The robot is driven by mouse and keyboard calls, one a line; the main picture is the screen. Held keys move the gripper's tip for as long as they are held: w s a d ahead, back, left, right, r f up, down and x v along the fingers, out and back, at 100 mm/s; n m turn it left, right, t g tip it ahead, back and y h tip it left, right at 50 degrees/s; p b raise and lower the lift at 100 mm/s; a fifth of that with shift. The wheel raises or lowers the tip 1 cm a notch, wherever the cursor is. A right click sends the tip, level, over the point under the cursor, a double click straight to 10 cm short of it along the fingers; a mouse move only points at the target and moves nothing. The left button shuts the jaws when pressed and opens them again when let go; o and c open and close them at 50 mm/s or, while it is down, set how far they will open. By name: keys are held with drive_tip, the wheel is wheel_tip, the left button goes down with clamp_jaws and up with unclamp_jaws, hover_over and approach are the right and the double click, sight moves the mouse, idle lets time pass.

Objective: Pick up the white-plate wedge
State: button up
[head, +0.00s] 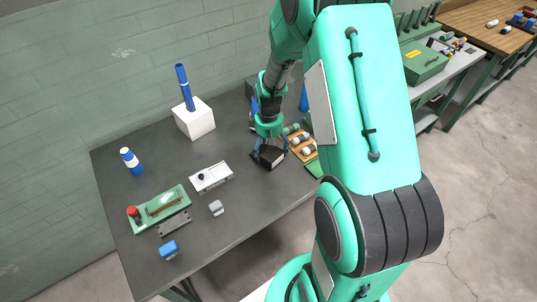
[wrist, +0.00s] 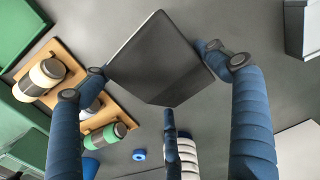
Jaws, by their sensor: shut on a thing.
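The wedge (wrist: 160,60) is a dark grey block with sloping faces and a thin pale edge in the wrist view. It also shows in the head view (head: 268,157), over the right part of the dark table. My gripper (head: 269,146) has blue padded fingers. In the wrist view my gripper (wrist: 155,65) is shut on the wedge, with one finger at its left side, one at its right and a third at its near edge. The wedge's far side is hidden, and I cannot tell whether it touches the table.
A wooden tray (wrist: 67,60) with several cylinders lies close beside the wedge. A white block (head: 195,122) with a blue rod stands behind left. A white device (head: 211,178), small grey block (head: 216,208), green board (head: 160,208) and blue block (head: 169,249) lie left.

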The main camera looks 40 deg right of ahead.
sight(269, 148)
drive_tip(key=shift+r, duration=0.1)
drive_tip(key=shift+r, duration=0.5)
drive_tip(key=r, duration=0.1)
drive_tip(key=r+p, duration=0.1)
drive_tip(key=shift+s+a+r, duration=0.1)
drive_tip(key=shift+s+r, duration=0.15)
drive_tip(key=shift+r, duration=0.05)
drive_tip(key=s+a, duration=0.1)
drive_tip(key=s, duration=0.3)
drive_tip(key=s+a+p, duration=0.1)
drive_tip(key=s+a, duration=0.1)
drive_tip(key=s, duration=0.3)
drive_tip(key=s+a+r+p, duration=0.1)
drive_tip(key=s+a, duration=0.1)
drive_tip(key=s, duration=0.3)
drive_tip(key=shift+s+a+r, duration=0.1)
drive_tip(key=shift+s+a, duration=0.05)
drive_tip(key=shift+s, duration=0.1)
drive_tip(key=shift+r, duration=0.1)
